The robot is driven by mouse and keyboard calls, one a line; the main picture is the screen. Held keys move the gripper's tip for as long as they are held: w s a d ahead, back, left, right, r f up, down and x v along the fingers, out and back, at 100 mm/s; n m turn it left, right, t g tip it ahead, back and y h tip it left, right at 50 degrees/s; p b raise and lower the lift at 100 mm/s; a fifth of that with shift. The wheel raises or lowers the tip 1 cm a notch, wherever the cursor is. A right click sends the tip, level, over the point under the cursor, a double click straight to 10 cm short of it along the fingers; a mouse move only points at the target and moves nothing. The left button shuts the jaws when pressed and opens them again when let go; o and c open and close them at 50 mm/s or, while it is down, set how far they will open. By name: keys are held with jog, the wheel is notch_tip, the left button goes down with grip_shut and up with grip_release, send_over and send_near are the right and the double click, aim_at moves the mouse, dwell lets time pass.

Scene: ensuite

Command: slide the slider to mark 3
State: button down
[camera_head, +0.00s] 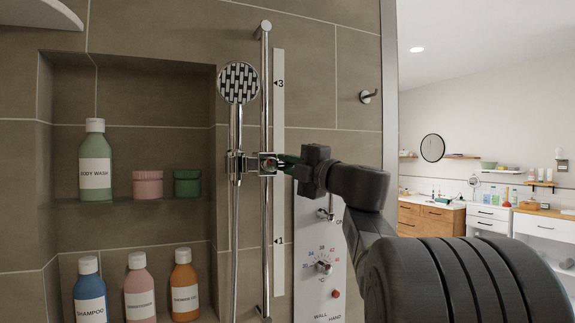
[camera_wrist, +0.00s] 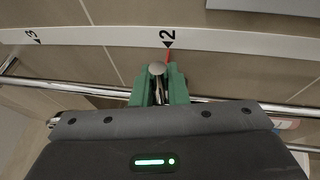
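The chrome slider (camera_head: 267,164) sits on the vertical rail (camera_head: 266,110) and carries the hand shower (camera_head: 238,84). Beside the rail is a white scale strip (camera_head: 279,190) with mark 3 (camera_head: 279,84) above and mark 1 (camera_head: 279,241) below. In the wrist view, the slider's red pointer (camera_wrist: 168,55) is at mark 2 (camera_wrist: 169,38), and mark 3 (camera_wrist: 37,38) is to the left. My gripper (camera_head: 286,161) reaches the slider from the right. Its green fingers (camera_wrist: 159,88) are closed on either side of the slider's round-ended knob (camera_wrist: 157,69).
A niche at left holds several bottles, such as the body wash (camera_head: 95,165), and two jars. A shower control panel (camera_head: 322,265) is below my arm. A wall hook (camera_head: 368,97) is at upper right. The rail above the slider looks clear up to the shower head's height.

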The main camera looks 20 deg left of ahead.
jog(key=shift+r, duration=0.15)
notch_tip(320, 180, up, 20)
jog(key=p, duration=1.9)
jog(key=shift+r+p, duration=0.1)
jog(key=shift+p, duration=0.2)
jog(key=c, duration=1.4)
grip_release()
jog(key=shift+c, duration=0.2)
jog(key=shift+d+f, duration=0.1)
jog(key=shift+f, duration=0.1)
jog(key=b+v, duration=0.4)
jog(key=v, duration=0.9)
jog(key=shift+d, duration=0.3)
jog(key=shift+a, duration=0.15)
